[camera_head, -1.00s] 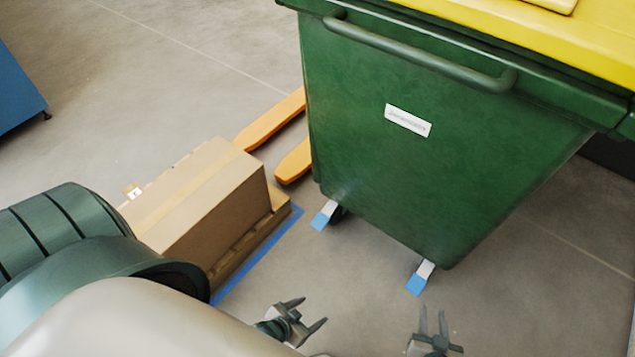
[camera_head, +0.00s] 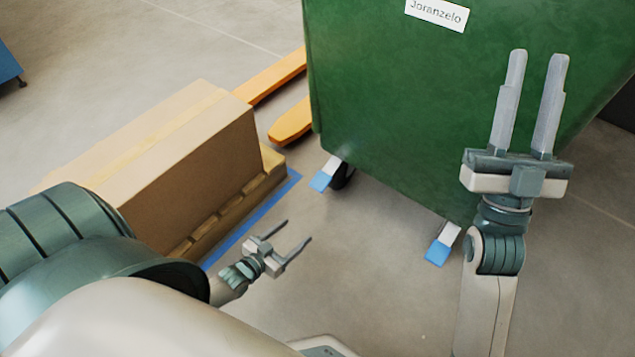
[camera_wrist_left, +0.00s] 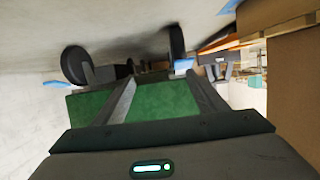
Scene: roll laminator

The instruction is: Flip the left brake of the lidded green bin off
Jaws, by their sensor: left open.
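The green bin (camera_head: 420,110) stands upright at the upper right in the head view; its lid is out of frame. Its left brake (camera_head: 322,178) is a white pedal with a blue tip, jutting out beside a dark caster. The right brake (camera_head: 438,249) looks alike. My left gripper (camera_head: 297,230) is open and empty, low and in front of the left brake, apart from it. In the left wrist view the left brake (camera_wrist_left: 183,66) shows near the right finger's tip, with the bin (camera_wrist_left: 160,102) between the fingers. My right gripper (camera_head: 538,58) is open and empty, raised in front of the bin.
A cardboard box (camera_head: 170,150) on a wooden pallet (camera_head: 230,205) stands left of my left gripper, edged by blue floor tape (camera_head: 250,225). Orange forks (camera_head: 290,121) lie behind it. The floor between the two brakes is clear.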

